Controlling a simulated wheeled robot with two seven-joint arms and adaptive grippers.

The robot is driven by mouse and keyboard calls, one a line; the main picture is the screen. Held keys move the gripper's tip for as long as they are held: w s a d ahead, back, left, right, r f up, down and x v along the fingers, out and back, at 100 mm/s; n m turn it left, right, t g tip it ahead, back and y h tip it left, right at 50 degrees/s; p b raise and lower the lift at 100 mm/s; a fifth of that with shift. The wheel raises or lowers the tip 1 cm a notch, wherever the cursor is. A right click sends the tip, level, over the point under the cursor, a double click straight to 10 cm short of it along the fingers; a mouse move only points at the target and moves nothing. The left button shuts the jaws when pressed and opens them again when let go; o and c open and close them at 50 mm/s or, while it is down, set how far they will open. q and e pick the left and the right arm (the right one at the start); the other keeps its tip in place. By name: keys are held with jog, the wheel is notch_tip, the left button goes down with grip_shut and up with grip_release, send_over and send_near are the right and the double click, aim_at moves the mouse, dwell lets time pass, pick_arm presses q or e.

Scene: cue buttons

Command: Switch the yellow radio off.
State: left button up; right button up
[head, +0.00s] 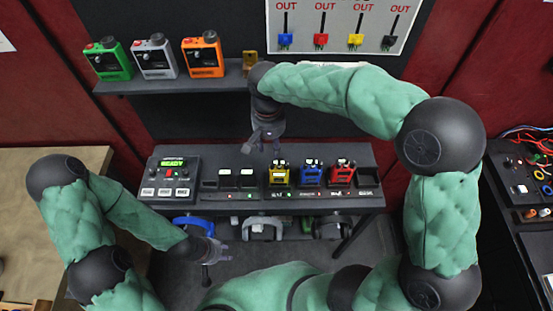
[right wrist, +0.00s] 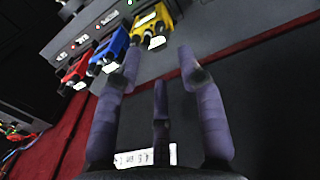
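The yellow radio (head: 280,174) stands in a slot of the dark console (head: 372,157), left of a blue radio (head: 311,174) and a red radio (head: 342,173). It also shows at the top of the right wrist view (right wrist: 152,20). My right gripper (head: 266,143) is above the console, just behind and left of the yellow radio, apart from it. In the right wrist view its fingers (right wrist: 161,68) are spread and empty. My left gripper (head: 224,252) is low in front of the console, its fingers apart with nothing between them. The yellow radio's switch is too small to make out.
Green (head: 108,60), grey (head: 155,58) and orange (head: 203,55) radios stand on a back shelf (head: 170,86). A control box (head: 170,178) with buttons is at the console's left. A white board (head: 338,12) marked OUT hangs behind. Headphones (head: 264,228) hang below the console.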

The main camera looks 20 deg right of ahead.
aim_at(272, 164)
notch_tip(272, 164, down, 9)
jog(key=shift+d+f+b, duration=0.1)
jog(key=shift+f+b, duration=0.1)
jog(key=shift+b, duration=0.35)
grip_shut()
